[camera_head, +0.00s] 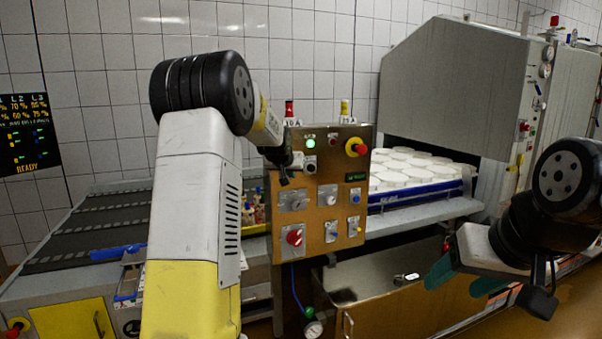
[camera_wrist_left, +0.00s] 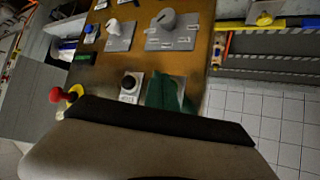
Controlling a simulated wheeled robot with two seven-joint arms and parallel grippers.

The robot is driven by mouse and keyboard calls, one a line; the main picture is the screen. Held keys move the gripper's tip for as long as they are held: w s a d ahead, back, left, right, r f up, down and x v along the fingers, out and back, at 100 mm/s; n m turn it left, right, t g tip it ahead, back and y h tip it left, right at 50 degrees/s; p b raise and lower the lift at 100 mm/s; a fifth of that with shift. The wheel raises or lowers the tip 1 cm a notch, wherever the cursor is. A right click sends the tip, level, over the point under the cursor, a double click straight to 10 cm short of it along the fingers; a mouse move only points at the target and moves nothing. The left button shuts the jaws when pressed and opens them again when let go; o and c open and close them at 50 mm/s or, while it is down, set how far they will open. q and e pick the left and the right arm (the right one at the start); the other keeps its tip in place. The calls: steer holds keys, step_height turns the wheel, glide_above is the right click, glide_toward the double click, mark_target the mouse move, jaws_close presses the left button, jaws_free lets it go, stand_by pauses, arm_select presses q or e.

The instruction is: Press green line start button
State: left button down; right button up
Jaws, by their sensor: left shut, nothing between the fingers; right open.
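The brown control panel (camera_head: 343,190) stands in the middle of the head view. Its green start button (camera_head: 310,143) is lit at the upper left of the panel, with a black button (camera_head: 333,140) to its right. My left gripper (camera_head: 299,160) is at the panel's upper left edge, close by the green button. In the left wrist view its shut green fingers (camera_wrist_left: 170,94) cover the plate beside the black button (camera_wrist_left: 129,84), hiding the green button. I cannot tell whether they touch it. My right gripper (camera_head: 462,278) is open and empty at the lower right.
A red emergency stop (camera_head: 356,147) sits at the panel's upper right; several knobs and switches are below. White moulds (camera_head: 410,172) stand on a blue-edged conveyor to the right, before a grey machine (camera_head: 450,90). A dark conveyor (camera_head: 80,225) lies left.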

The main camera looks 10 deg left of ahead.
arm_select(q)
steer(key=s+d, duration=0.2)
steer(key=s, duration=0.2)
steer(key=shift+s+d, duration=0.1)
steer(key=shift+d, duration=0.3)
stand_by(0.4)
steer(key=s+d+g+h, duration=0.1)
steer(key=s+d+g, duration=0.1)
steer(key=s, duration=1.9)
steer(key=s+d+f+m+g+h, duration=0.1)
steer(key=s+d, duration=0.4)
steer(key=s, duration=1.6)
steer(key=shift+g+h, duration=0.4)
steer(key=shift+g, duration=0.4)
